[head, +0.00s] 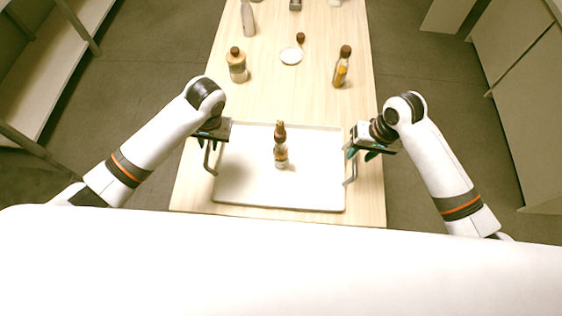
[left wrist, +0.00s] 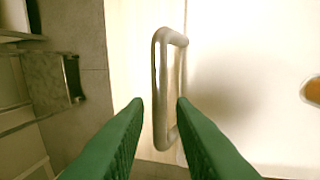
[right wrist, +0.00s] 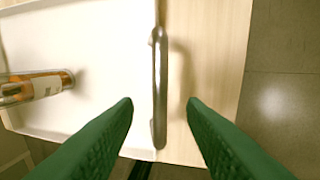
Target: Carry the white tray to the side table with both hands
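The white tray (head: 245,180) lies on the near end of a long wooden table, with a metal handle on each short side. A brown-necked bottle (head: 280,150) stands on it near the middle. My left gripper (head: 208,142) is at the left handle (head: 210,158); in the left wrist view its green fingers (left wrist: 160,102) are parted, with the handle (left wrist: 161,90) between or just beyond their tips. My right gripper (head: 364,152) is at the right handle (head: 350,168); in the right wrist view its fingers (right wrist: 160,104) are wide apart, the handle (right wrist: 160,90) between them. Contact is not visible.
Farther along the wooden table (head: 310,95) stand a tan bottle (head: 237,68), an amber bottle (head: 342,70), a white dish (head: 291,56) and a small brown item (head: 300,38). Shelving (head: 55,60) is at the left and cabinets (head: 520,80) at the right. Floor is clear beside the table.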

